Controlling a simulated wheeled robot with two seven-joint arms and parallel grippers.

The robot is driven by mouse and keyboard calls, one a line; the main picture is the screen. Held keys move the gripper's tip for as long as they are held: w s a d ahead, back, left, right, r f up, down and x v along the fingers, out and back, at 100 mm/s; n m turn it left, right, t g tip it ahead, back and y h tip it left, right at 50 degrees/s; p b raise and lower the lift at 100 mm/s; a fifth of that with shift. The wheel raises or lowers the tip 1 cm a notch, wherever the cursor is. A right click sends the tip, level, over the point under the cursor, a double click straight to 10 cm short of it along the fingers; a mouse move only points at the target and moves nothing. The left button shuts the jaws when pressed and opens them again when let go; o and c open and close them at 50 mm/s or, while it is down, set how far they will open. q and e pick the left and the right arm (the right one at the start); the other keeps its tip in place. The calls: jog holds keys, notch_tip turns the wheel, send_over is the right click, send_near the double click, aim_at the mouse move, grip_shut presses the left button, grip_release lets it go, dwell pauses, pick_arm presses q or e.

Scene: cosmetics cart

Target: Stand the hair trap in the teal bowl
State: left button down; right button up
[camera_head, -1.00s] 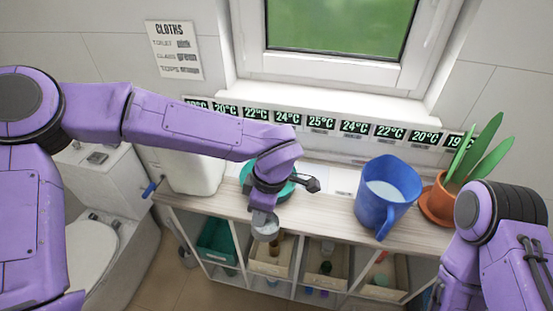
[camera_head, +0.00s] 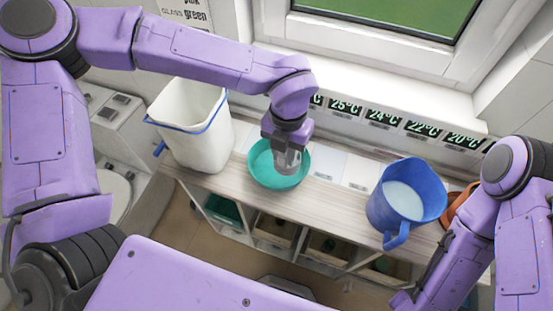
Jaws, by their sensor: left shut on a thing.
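The teal bowl (camera_head: 263,173) stands on the wooden top of the cart, right of the white bin. My left gripper (camera_head: 286,150) points down over the bowl and is shut on the hair trap (camera_head: 287,163), a small grey cup-like piece. The hair trap shows upright within the bowl's outline, towards its right side. The gripper hides part of it, and I cannot tell whether it touches the bowl's floor. My right arm comes in at the right edge, but its gripper is not in view.
A white bin (camera_head: 200,138) with a blue rim stands left of the bowl. A blue jug (camera_head: 405,200) with pale liquid and an orange pot (camera_head: 460,205) stand to the right. The cart top (camera_head: 325,208) is clear between bowl and jug.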

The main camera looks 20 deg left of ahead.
pick_arm(q)
jog(key=w+f, duration=0.1)
jog(key=a+f+b, duration=0.1)
jog(key=w+a+f+b, duration=0.1)
jog(key=f, duration=0.1)
jog(key=shift+w+f, duration=0.1)
jog(key=shift+w, duration=0.2)
jog(key=shift+w+a+f+b, duration=0.15)
jog(key=shift+f+b, duration=0.15)
jog(key=shift+f, duration=0.05)
jog(key=f+b, duration=0.2)
jog(key=f, duration=0.1)
jog(key=a+f+b, duration=0.1)
jog(key=b, duration=0.1)
jog(key=shift+w+f, duration=0.25)
jog(key=shift+w, duration=0.05)
jog(key=shift+w+d+r+p, duration=0.1)
jog(key=shift+r+p, duration=0.15)
jog(key=shift+p, duration=0.1)
pick_arm(e)
notch_tip(320, 180, down, 7)
pick_arm(q)
jog(key=shift+f, duration=0.1)
pick_arm(e)
jog(key=shift+d, duration=0.1)
pick_arm(q)
jog(key=c, duration=0.9)
grip_release()
